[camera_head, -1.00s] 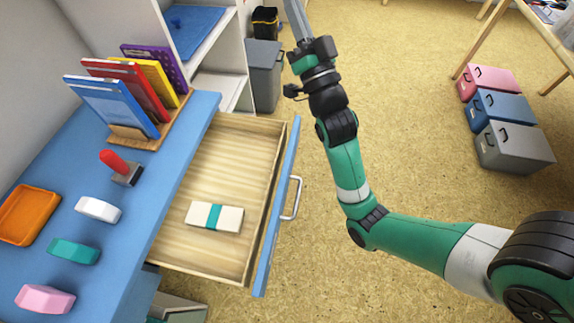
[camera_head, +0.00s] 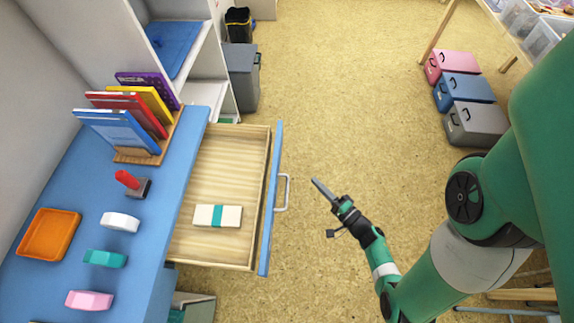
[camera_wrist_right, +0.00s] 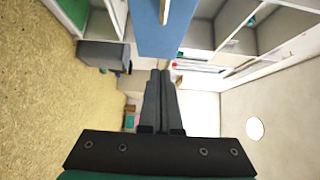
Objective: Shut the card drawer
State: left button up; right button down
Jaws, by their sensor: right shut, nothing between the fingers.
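The card drawer (camera_head: 247,145) stands pulled out from the blue desk in the head view, with its blue front (camera_head: 271,200) facing right and a metal handle (camera_head: 284,192) on it. A white block with a teal band (camera_head: 218,216) lies inside. My right gripper (camera_head: 318,186) is shut and empty, a short way right of the handle and apart from it, its fingers pointing toward the drawer front. In the right wrist view the shut fingers (camera_wrist_right: 158,80) show in the middle, with a blue panel (camera_wrist_right: 163,28) ahead. My left gripper is not in view.
The blue desk (camera_head: 150,215) holds a card rack (camera_head: 150,150), a red-handled stamp (camera_head: 130,181), an orange tray (camera_head: 48,236) and several small pads. A grey bin (camera_head: 243,78) stands beyond the drawer.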

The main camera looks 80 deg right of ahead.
pick_arm(q)
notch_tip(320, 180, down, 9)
jog(key=b, duration=0.9)
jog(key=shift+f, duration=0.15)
pick_arm(e)
jog(key=w+d, duration=0.4)
jog(key=w, duration=0.7)
jog(key=shift+w+d, duration=0.2)
jog(key=shift+w, duration=0.05)
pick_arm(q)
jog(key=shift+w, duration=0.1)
pick_arm(e)
jog(key=shift+w, duration=0.1)
